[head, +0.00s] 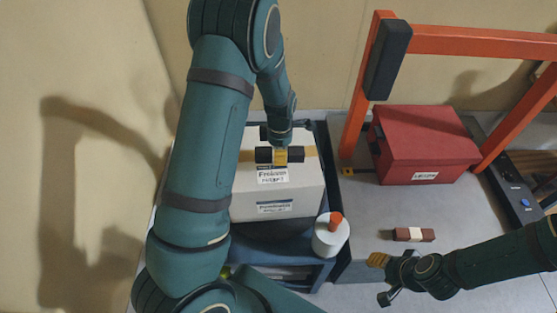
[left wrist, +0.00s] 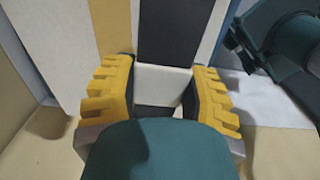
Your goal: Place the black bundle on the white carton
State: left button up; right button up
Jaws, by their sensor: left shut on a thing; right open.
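The black bundle (head: 264,155) is dark with a white band, and its band shows between the yellow finger pads in the left wrist view (left wrist: 162,84). My left gripper (head: 281,156) is shut around its middle. The white carton (head: 247,193) has a tan tape stripe and printed labels, and stands at the centre. My right gripper (head: 382,279) is open and empty at the lower right, apart from everything.
A red box (head: 425,140) stands on the grey surface under an orange frame (head: 485,42). A brown bundle with a white band (head: 428,235) lies in front of it. A white container with an orange cap (head: 330,242) stands just right of the carton. The grey surface between them is mostly clear.

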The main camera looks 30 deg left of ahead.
aim_at(280, 168)
pick_arm(q)
notch_tip(280, 168, down, 4)
jog(key=shift+f, duration=0.25)
jog(key=shift+w+f, duration=0.1)
jog(key=shift+f, duration=0.25)
jog(key=shift+f+b, duration=0.1)
jog(key=shift+b, duration=0.2)
jog(key=o, duration=1.2)
jog(key=shift+o, duration=0.2)
